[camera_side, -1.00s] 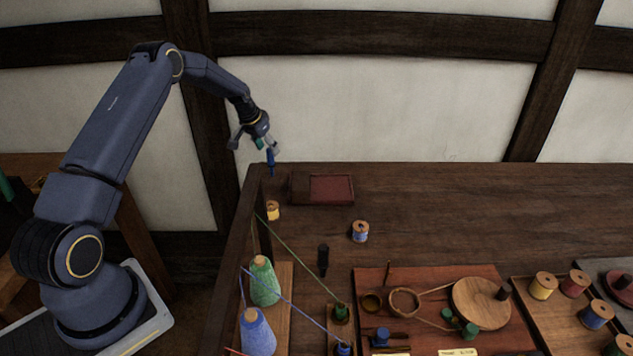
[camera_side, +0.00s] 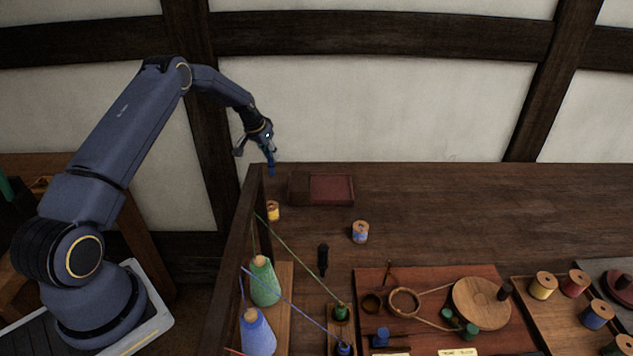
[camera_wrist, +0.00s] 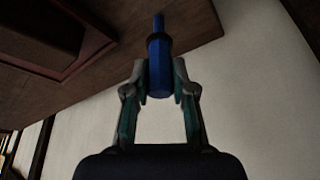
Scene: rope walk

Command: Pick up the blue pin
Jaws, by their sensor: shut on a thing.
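The blue pin (camera_side: 271,163) hangs from my gripper (camera_side: 262,150) in the side view, above the back left end of the table. In the wrist view the blue pin (camera_wrist: 159,68) sits between the two fingertips of my gripper (camera_wrist: 159,82), which are shut on it from both sides. Its thicker body is in the grip, and a dark collar and thinner end point away from the gripper. In the side view the fingers partly hide its upper end.
A dark red tray (camera_side: 328,190) lies close by on the table (camera_side: 450,220). A yellow spool (camera_side: 273,211) and a blue spool (camera_side: 360,232) stand nearer. A wooden rail (camera_side: 232,260) edges the left side, with green and blue thread cones beside it. The back right tabletop is clear.

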